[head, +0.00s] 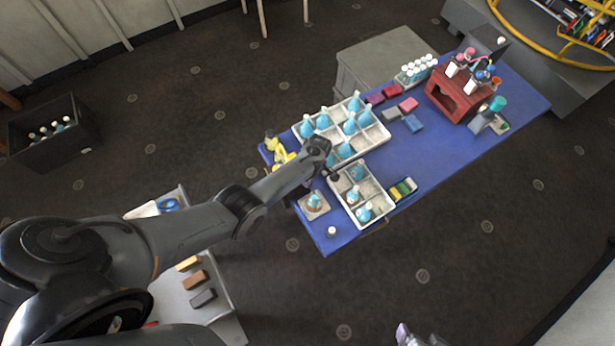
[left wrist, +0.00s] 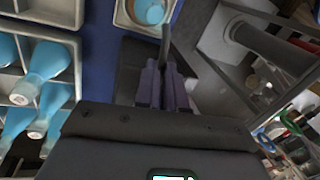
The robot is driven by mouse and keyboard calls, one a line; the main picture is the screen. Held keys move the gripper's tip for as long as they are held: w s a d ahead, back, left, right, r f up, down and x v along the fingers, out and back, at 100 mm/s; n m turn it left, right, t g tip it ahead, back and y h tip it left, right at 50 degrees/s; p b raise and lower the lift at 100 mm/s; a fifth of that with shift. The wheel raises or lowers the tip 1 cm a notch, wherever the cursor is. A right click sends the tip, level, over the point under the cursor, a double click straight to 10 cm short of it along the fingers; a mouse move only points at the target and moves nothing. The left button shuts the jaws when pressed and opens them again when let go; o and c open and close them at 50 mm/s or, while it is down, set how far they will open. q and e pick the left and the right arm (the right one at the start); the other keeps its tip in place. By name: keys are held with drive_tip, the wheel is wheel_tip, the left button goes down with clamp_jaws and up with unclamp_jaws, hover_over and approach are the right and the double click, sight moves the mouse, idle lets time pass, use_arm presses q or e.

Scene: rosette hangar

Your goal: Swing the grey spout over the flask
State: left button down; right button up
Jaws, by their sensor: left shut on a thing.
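A flask with blue contents (head: 313,201) stands in a square pale holder (head: 322,211) near the left end of the blue table. In the left wrist view the flask (left wrist: 149,10) shows at the top, cut by the frame edge. My left gripper (left wrist: 165,75) has its purple fingers shut on the grey spout (left wrist: 166,42), a thin bar reaching up towards the holder. Whether its tip is over the flask I cannot tell. In the head view my left wrist hides most of the spout. My right gripper (head: 408,336) shows only partly at the bottom edge.
A large white tray (head: 375,143) of blue flasks and a smaller white tray (head: 382,212) flank my left wrist. A yellow object (head: 277,151) stands beside them. A red rack (head: 455,97) is farther right. Open blue table (head: 440,145) lies between.

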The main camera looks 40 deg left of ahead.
use_arm(q)
drive_tip(key=c, duration=1.2)
unclamp_jaws()
drive_tip(key=shift+p+v, duration=0.9)
drive_tip(key=shift+v, duration=4.5)
